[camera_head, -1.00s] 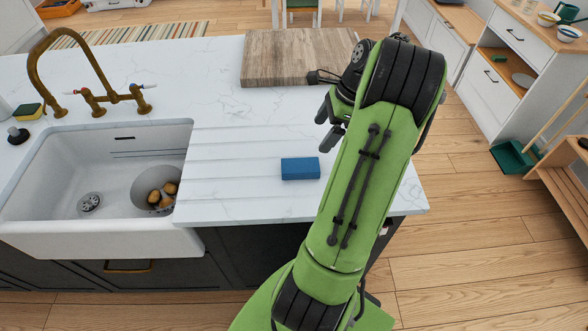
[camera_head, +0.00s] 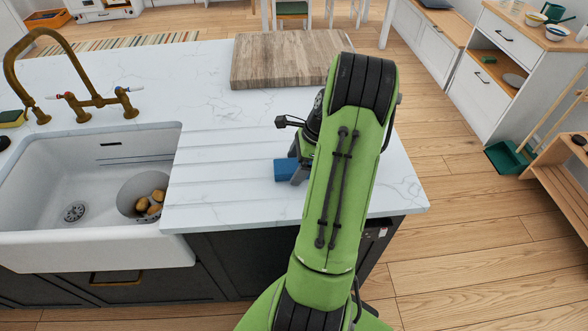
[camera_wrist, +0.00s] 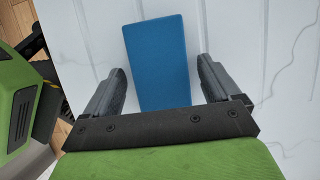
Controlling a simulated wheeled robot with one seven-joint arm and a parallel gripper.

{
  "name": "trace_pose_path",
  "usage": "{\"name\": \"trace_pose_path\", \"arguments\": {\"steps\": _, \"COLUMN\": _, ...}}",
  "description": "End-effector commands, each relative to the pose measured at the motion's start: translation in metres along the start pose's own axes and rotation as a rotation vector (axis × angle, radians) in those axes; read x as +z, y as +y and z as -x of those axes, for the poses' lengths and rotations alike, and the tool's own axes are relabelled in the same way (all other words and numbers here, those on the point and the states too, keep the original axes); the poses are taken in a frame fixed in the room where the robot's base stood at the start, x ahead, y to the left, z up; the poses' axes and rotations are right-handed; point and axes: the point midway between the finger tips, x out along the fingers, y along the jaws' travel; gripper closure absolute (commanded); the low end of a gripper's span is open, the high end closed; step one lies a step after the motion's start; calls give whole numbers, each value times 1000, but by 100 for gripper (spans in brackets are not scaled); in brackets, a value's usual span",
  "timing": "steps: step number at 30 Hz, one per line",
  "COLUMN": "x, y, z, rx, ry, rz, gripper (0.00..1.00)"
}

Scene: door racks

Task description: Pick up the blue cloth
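The blue cloth (camera_head: 285,170) is a flat-sided blue block shape lying on the white countertop, right of the sink. In the head view my arm hides its right part. My gripper (camera_head: 297,172) is at the cloth, pointing down. In the wrist view the cloth (camera_wrist: 157,62) lies between the two grey fingers of my gripper (camera_wrist: 158,85). The fingers are spread, with a gap to the cloth on both sides. The cloth's near end is hidden by the gripper's black bar.
The white sink (camera_head: 85,235) with several brown items in it is at left, with a brass faucet (camera_head: 85,105) behind. A wooden board (camera_head: 285,60) lies at the counter's back. The counter around the cloth is otherwise clear. A shelf unit (camera_head: 500,75) stands at right.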

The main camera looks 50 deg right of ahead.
Motion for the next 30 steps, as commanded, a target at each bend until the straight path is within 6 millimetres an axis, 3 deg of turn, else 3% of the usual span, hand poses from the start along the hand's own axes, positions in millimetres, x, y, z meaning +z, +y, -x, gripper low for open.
{"name": "trace_pose_path", "arguments": {"steps": 1, "x": 0, "y": 0, "z": 0, "rx": 0, "ry": 0, "rz": 0, "gripper": 19}}
{"name": "trace_pose_path", "arguments": {"steps": 10, "x": 0, "y": 0, "z": 0, "rx": 0, "ry": 0, "rz": 0, "gripper": 63}}
{"name": "trace_pose_path", "arguments": {"steps": 19, "x": 3, "y": -1, "z": 8, "rx": -2, "ry": 0, "rz": 1, "gripper": 63}}
{"name": "trace_pose_path", "arguments": {"steps": 30, "x": 35, "y": -1, "z": 86, "rx": -4, "ry": -1, "rz": 0, "gripper": 63}}
